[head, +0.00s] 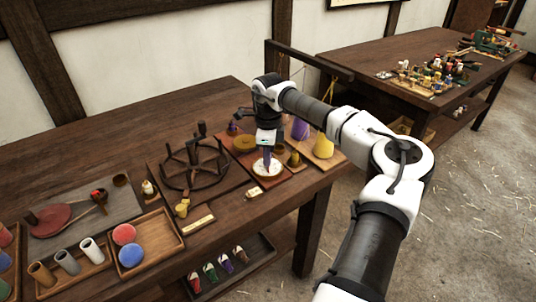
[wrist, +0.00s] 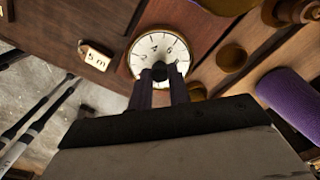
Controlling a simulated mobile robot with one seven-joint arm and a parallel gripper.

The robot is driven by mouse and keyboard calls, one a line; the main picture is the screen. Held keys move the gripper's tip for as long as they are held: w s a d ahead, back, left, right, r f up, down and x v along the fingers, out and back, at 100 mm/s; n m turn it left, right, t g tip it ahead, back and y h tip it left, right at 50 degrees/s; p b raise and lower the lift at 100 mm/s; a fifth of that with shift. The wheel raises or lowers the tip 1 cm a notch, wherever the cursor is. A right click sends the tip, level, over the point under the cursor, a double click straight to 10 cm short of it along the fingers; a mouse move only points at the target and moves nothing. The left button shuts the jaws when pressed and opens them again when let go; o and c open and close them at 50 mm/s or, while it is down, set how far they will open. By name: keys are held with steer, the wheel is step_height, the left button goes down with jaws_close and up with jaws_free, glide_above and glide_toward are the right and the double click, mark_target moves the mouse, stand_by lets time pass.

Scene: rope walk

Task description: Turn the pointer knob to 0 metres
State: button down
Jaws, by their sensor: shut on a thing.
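The round white dial (head: 275,175) lies on a reddish board near the table's front right edge. It also shows in the wrist view (wrist: 141,58), with numerals around its face, among them a 4 and a 6. The dark pointer knob (wrist: 158,66) is at its middle, mostly covered by my fingers. My gripper (head: 267,163) comes down from above and is shut on the knob, as the wrist view (wrist: 160,76) also shows. The pointer's direction cannot be made out. A tag reading "5 m" (wrist: 95,56) lies beside the dial, also in the head view (head: 254,191).
A dark spoked wheel (head: 193,165) stands left of the dial. Yellow (head: 323,147) and purple (head: 300,129) spools stand behind right, close to my arm. Trays with balls (head: 150,244) and cups (head: 68,265) lie front left. A second, cluttered table (head: 385,52) is at the back.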

steer(key=c, duration=1.3)
jaws_free()
step_height(320, 180, up, 14)
steer(key=shift+f+b, duration=0.1)
steer(key=shift+b, duration=0.8)
